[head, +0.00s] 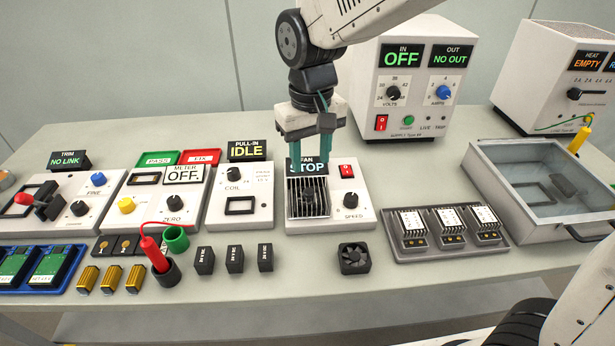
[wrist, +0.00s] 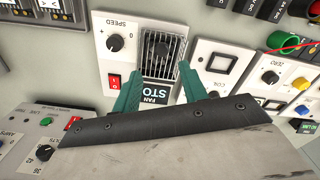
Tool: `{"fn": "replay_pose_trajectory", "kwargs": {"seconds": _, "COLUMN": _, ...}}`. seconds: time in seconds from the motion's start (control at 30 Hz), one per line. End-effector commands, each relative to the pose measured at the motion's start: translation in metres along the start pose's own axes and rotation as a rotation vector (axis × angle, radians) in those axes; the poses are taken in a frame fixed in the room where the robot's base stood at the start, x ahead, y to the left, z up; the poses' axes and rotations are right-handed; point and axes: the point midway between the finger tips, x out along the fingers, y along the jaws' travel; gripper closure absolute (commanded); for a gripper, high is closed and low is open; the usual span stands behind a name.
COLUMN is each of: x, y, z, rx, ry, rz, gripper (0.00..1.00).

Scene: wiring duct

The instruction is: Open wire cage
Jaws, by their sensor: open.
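The wire cage (head: 309,198) is a barred grille on the left part of the white fan station (head: 348,222). It looks closed over a dark recess, and it also shows in the wrist view (wrist: 160,52) between my fingers. My gripper (head: 308,165) is open and empty, pointing down behind and above the cage at the FAN STOP display (head: 307,167). In the wrist view its two teal fingers (wrist: 157,78) stand on either side of the cage's near part. Whether they touch the cage I cannot tell.
A red switch (head: 346,170) and SPEED knob (head: 350,199) sit right of the cage. A small black fan (head: 354,258) lies in front of the station. The COIL station (head: 239,207) stands close on the left. A grey tray of modules (head: 446,251) is to the right.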

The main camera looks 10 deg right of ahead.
Motion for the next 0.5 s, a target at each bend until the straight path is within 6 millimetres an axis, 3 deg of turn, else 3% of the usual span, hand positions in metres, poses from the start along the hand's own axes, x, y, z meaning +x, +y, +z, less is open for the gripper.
{"fn": "replay_pose_trajectory", "kwargs": {"seconds": 0.5, "x": 0.07, "y": -0.007, "z": 0.001, "rx": -0.004, "ry": 0.0, "rz": 0.0, "gripper": 0.57}}
